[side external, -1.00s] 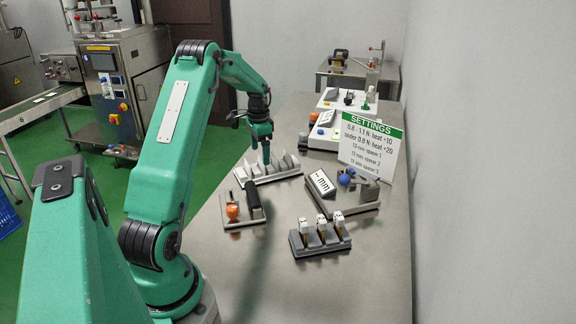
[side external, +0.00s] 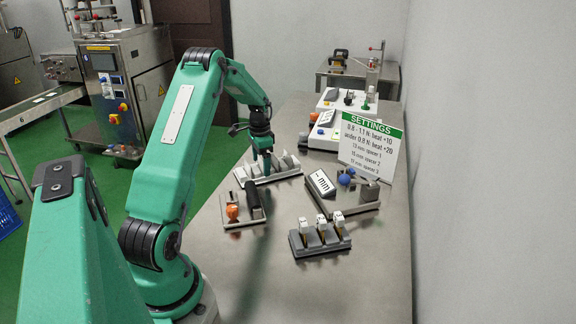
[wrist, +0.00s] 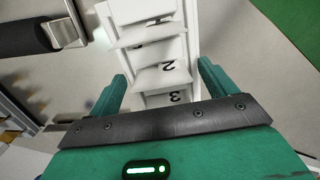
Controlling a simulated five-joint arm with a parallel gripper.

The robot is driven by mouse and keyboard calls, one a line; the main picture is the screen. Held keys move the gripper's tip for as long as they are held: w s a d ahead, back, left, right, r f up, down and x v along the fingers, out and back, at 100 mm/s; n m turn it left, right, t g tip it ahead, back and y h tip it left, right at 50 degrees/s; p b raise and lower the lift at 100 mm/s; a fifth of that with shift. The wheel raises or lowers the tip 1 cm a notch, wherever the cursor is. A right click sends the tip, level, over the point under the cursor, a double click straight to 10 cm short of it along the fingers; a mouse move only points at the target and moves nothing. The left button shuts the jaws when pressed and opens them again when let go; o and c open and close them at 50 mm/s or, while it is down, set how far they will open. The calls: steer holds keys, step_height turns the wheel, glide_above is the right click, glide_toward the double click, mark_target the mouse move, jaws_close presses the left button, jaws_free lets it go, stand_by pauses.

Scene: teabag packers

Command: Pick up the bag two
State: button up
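A white rack (wrist: 186,22) with numbered slots runs up the middle of the wrist view; the digits 2 and 3 are readable. A pale bag (wrist: 160,78), standing like a thin tab beside the 2, lies between my fingers; I take it as bag two. Another pale tab (wrist: 150,36) stands farther up the rack. My gripper (wrist: 161,72) is open, one finger on each side of the rack, and no contact with the bag shows. In the side view the rack (side external: 262,182) holds several pale bags, and my gripper (side external: 267,168) points down over it, partly hiding it.
A plate with an orange knob (side external: 232,211) and black handle is close in front of the rack. A grey holder (side external: 322,246) with white-topped pieces, a blue-knobbed fixture (side external: 345,200) and a settings sign (side external: 370,148) stand to the right. The front table is clear.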

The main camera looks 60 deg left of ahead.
steer(key=c, duration=0.8)
steer(key=shift+c, duration=0.2)
steer(key=shift+r, duration=0.15)
steer(key=shift+r, duration=0.55)
steer(key=r, duration=0.3)
steer(key=shift+w+d+r, duration=0.1)
steer(key=shift+w+d, duration=0.05)
steer(key=shift+d, duration=0.1)
steer(key=w+d+r, duration=0.2)
steer(key=d+r, duration=0.4)
steer(key=d, duration=0.4)
steer(key=shift+w+d+r, duration=0.25)
steer(key=shift+w+d, duration=0.1)
steer(key=shift+d, duration=0.05)
